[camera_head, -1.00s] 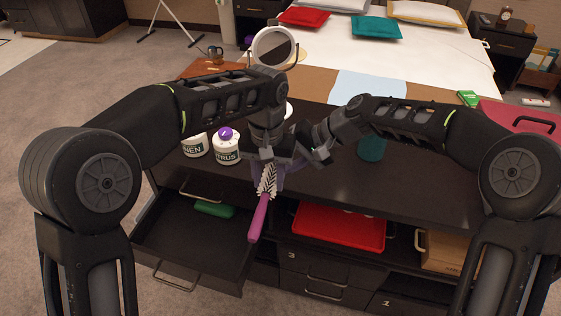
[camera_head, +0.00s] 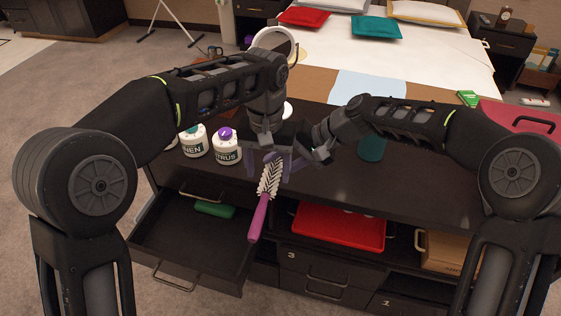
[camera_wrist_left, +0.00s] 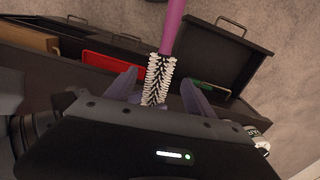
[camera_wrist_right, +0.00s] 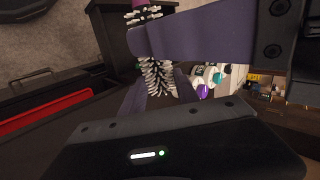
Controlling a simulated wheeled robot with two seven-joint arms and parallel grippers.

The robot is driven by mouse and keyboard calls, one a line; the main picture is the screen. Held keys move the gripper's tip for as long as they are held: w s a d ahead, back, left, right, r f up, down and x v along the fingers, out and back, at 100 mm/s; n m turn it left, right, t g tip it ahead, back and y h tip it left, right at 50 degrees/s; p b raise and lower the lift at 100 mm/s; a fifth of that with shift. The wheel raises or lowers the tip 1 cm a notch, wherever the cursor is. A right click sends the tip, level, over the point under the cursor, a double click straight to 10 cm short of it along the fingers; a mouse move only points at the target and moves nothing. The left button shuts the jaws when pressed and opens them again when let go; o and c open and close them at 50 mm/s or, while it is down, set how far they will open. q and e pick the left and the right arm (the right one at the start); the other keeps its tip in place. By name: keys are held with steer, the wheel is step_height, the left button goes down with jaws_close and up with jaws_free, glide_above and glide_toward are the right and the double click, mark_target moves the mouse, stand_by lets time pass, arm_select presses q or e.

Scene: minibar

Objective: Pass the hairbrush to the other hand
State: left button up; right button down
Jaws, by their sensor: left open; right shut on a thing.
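The hairbrush (camera_head: 259,214) has a magenta handle and a head of white and dark bristles. It hangs handle-down in front of the dark cabinet, over the open drawer's right side. My right gripper (camera_wrist_right: 143,68) is shut on the bristle head, which shows between its fingers in the right wrist view. My left gripper (camera_wrist_left: 159,82) is open, with a finger on each side of the bristle head (camera_wrist_left: 158,70) and gaps visible in the left wrist view. In the head view both grippers meet at the brush's upper end, and their fingertips partly hide each other.
White bottles, one with a purple cap (camera_head: 227,147), stand on the countertop left of the grippers. A round mirror (camera_head: 273,42) and a teal cup (camera_head: 371,148) stand nearby. The open drawer (camera_head: 190,237) holds a green object. A red tray (camera_head: 338,228) sits on the shelf below.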

arm_select(q)
steer(key=shift+r, duration=2.15)
steer(key=w+a+f+n+t+y, duration=0.1)
steer(key=w+a+f+n+t, duration=0.15)
steer(key=w+a, duration=0.35)
steer(key=s+a+f+m+g, duration=0.1)
steer(key=s+a+f+g, duration=0.15)
steer(key=f, duration=0.75)
steer(key=s+a+f+g+h, duration=0.1)
steer(key=s+f, duration=0.4)
steer(key=f, duration=0.3)
steer(key=s+a+f+g+h, duration=0.1)
steer(key=s+a+f+h, duration=0.1)
steer(key=s+f, duration=0.5)
steer(key=s+d+f+n+t+h, duration=0.1)
steer(key=s+d+f, duration=0.2)
steer(key=s+f, duration=0.3)
steer(key=s+d+f+n+t+h, duration=0.1)
steer(key=s+d+f, duration=0.3)
steer(key=s+f, duration=0.3)
steer(key=s, duration=0.2)
steer(key=shift+s+f+n+t, duration=0.2)
steer(key=shift+s+n+t, duration=0.15)
steer(key=shift+s+t, duration=0.05)
